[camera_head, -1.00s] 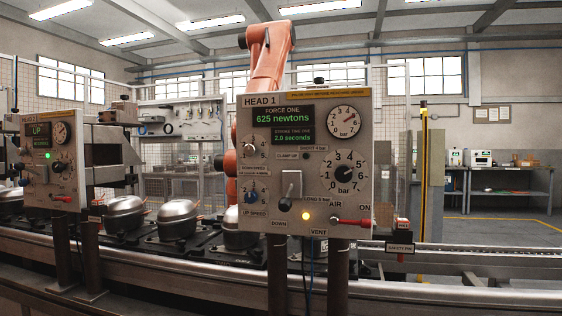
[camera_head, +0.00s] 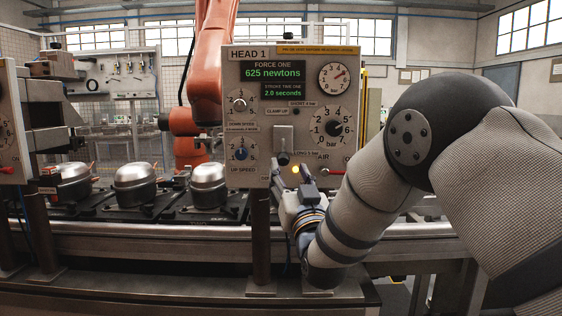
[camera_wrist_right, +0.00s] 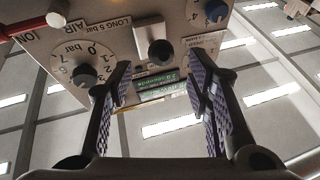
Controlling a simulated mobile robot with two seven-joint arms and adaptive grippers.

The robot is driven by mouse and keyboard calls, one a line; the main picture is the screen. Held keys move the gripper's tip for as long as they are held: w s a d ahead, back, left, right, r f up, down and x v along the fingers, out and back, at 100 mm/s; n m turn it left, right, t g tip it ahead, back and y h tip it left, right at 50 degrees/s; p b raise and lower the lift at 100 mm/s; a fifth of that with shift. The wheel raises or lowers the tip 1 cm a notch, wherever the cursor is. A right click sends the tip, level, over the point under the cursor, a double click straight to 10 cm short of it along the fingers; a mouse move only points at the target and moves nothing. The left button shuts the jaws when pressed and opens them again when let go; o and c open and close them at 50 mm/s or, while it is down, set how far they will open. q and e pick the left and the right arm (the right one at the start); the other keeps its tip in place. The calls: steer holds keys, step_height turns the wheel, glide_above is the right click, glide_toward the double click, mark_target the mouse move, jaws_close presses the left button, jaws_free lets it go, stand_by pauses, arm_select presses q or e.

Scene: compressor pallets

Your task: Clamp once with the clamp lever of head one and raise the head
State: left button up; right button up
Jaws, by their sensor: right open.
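The head one panel (camera_head: 290,118) faces me, reading 625 newtons and 2.0 seconds. Its clamp lever (camera_head: 283,158) has a black knob in front of a grey plate, with the CLAMP UP label above. My right gripper (camera_head: 288,178) is raised just below the lever, partly hidden by my own wrist. In the right wrist view my gripper (camera_wrist_right: 158,78) is open, with a patterned pad on each finger. The black lever knob (camera_wrist_right: 160,53) appears between and just beyond the fingertips, apparently untouched. My left gripper is out of view.
A red-handled air lever (camera_head: 333,171) and a lit amber lamp (camera_head: 295,169) sit close to my right gripper. Dials and knobs surround the lever. Silver compressors (camera_head: 209,186) stand on the line left of the panel. An orange robot arm (camera_head: 207,75) rises behind.

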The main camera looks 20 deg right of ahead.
mark_target(285, 164)
steer(key=x, duration=0.5)
steer(key=shift+w+f+b, duration=0.2)
steer(key=shift+f+b, duration=0.1)
steer(key=shift+f, duration=0.1)
steer(key=shift+w+r, duration=0.35)
steer(key=shift+r, duration=0.05)
jaws_close()
